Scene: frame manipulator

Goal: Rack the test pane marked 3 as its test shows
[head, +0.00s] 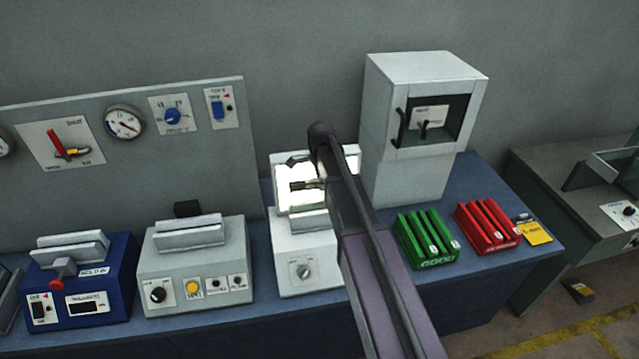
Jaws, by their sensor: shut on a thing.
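My gripper (298,173) is at the light stand (305,262), in front of its bright upright screen. It is shut on a thin pane (285,200), which is hard to tell from the white glow. No mark on the pane can be read, and my arm hides part of the stand. I cannot tell whether the pane touches the stand's holder. The green rack (426,238) and the red rack (487,227), both slotted, stand to the right of my arm.
A grey tester (192,268) and a blue tester (80,285) stand on the left of the blue bench. A white cabinet (410,175) stands behind the green rack. A yellow tag (537,233) lies at the right end. A side bench (570,190) is farther right.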

